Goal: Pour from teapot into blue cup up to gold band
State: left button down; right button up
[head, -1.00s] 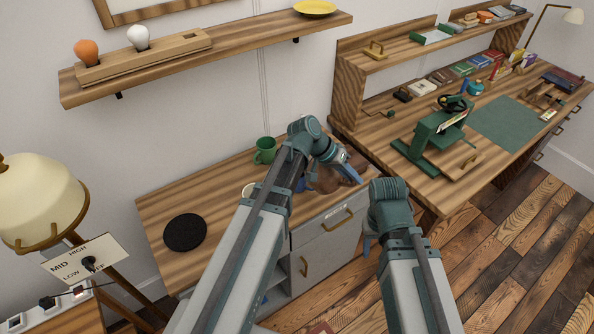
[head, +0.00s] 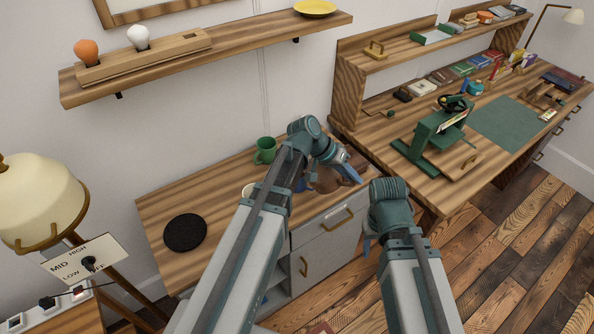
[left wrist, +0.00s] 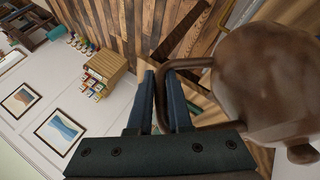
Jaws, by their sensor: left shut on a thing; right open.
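The brown teapot (head: 326,181) is at the right end of the wooden cabinet top, partly hidden by my left arm. My left gripper (head: 350,168) is shut on its handle. In the left wrist view the handle loop passes between the fingers (left wrist: 161,80), and the round teapot body (left wrist: 268,80) fills the right side, looking tipped. A small blue patch, seemingly the blue cup (head: 300,185), shows beside the teapot behind my left arm. Its gold band and the level inside are hidden. My right gripper (head: 368,242) is open and empty, low in front of the cabinet, mostly hidden by its own arm.
A green mug (head: 265,151), a cream cup (head: 248,189) and a black round mat (head: 185,232) are on the cabinet top (head: 160,205). A shelf (head: 215,58) hangs above. A desk (head: 400,130) with a green machine stands to the right. A lamp (head: 40,205) stands at left.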

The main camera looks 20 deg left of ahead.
pick_arm(q)
jog(key=s+d+f+m+t+y+b, duration=0.1)
jog(key=s+d+f+t+y+b, duration=0.1)
jog(key=d+f+y+b, duration=0.3)
jog(key=shift+s+d+f+m+y+b, duration=0.4)
jog(key=shift+f+b, duration=1.35)
jog(key=shift+f, duration=1.6)
jog(key=shift+w+r, duration=0.15)
jog(key=shift+w, duration=0.05)
